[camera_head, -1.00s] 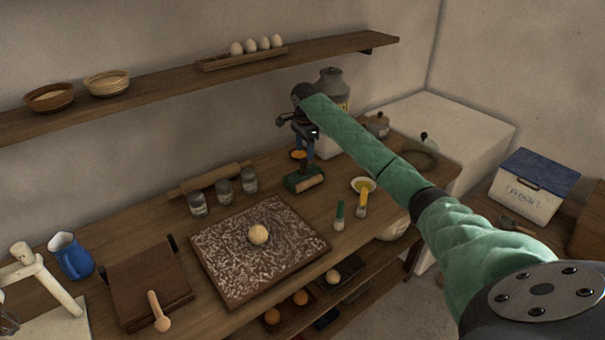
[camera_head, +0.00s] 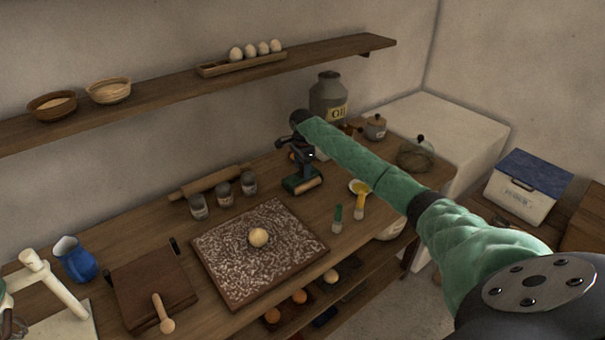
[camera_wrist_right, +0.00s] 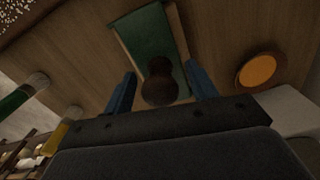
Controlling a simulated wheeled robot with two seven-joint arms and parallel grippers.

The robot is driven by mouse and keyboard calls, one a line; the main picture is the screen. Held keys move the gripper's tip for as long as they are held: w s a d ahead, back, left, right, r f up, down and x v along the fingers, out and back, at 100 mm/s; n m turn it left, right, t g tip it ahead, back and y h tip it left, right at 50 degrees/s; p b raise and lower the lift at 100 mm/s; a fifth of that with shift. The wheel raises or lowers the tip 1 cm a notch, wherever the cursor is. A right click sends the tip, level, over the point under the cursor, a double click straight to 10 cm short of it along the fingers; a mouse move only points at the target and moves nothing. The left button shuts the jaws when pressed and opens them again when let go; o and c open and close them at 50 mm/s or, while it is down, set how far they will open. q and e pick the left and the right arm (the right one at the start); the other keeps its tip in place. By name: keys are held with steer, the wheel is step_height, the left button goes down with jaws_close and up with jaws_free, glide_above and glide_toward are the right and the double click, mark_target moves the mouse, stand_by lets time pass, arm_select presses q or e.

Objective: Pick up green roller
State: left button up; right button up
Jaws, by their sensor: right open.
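The green roller (camera_head: 302,182) lies on the wooden counter near its back, with a green body and a pale wooden part along its front. In the right wrist view it shows as a green body (camera_wrist_right: 143,38) with wooden edges and a dark round knob (camera_wrist_right: 159,82). My right gripper (camera_head: 303,158) is just above it in the head view. In the wrist view the blue fingers of my right gripper (camera_wrist_right: 160,88) are apart, one on each side of the knob, with gaps showing. Whether the knob lies fully between the fingertips is unclear. My left gripper is not visible.
An orange-filled dish (camera_wrist_right: 260,70) is close right of the gripper in the wrist view. Several jars (camera_head: 223,194), a rolling pin (camera_head: 209,181) and a floured board (camera_head: 220,265) lie left. A large jar (camera_head: 330,92) stands behind.

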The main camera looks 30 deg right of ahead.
steer(key=shift+a+f, duration=0.1)
steer(key=shift+f, duration=0.1)
steer(key=shift+c, duration=0.3)
steer(key=c, duration=1)
steer(key=shift+r, duration=0.1)
